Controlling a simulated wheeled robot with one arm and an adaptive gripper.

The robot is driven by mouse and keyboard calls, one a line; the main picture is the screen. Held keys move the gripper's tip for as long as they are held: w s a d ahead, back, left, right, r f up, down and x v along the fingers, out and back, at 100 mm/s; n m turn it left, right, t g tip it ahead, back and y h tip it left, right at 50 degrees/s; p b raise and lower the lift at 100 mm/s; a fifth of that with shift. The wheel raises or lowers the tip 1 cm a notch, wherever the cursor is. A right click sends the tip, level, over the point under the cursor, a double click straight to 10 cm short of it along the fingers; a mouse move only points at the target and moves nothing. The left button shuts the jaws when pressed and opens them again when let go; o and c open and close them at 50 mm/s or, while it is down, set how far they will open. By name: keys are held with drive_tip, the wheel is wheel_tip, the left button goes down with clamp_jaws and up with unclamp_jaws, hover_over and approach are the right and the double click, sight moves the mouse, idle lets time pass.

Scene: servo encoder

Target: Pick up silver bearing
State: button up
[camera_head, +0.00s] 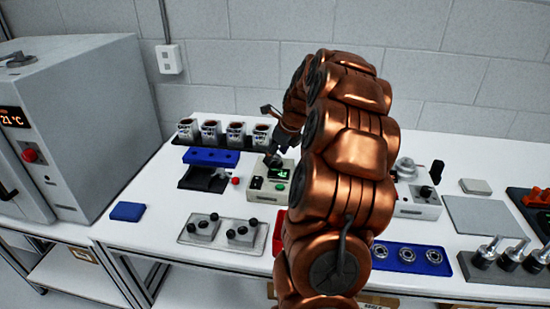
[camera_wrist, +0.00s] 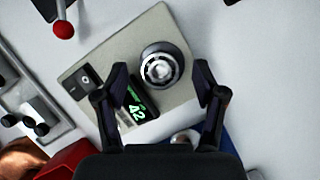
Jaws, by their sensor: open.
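In the wrist view a silver bearing (camera_wrist: 160,68) sits on a dark round holder on top of a beige device (camera_wrist: 120,45) with a green-lit display (camera_wrist: 137,108). My gripper (camera_wrist: 162,78) is open, with one finger to each side of the bearing and apart from it. In the head view the beige device (camera_head: 255,195) stands mid-table and my gripper (camera_head: 277,140) is above it, partly hidden by my arm. More silver bearings (camera_head: 407,255) lie in a blue tray (camera_head: 388,264) at the table's front, right of my arm.
A red-knobbed lever (camera_wrist: 64,29) stands by the device. Several cups (camera_head: 236,134) line the back left. A grey plate with black-knobbed parts (camera_head: 184,235) lies front left. A red bin (camera_head: 279,228) is partly hidden by my arm. A second device (camera_head: 418,205) stands right.

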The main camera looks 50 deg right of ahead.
drive_tip(key=shift+c, duration=0.3)
clamp_jaws()
drive_tip(key=shift+r, duration=0.1)
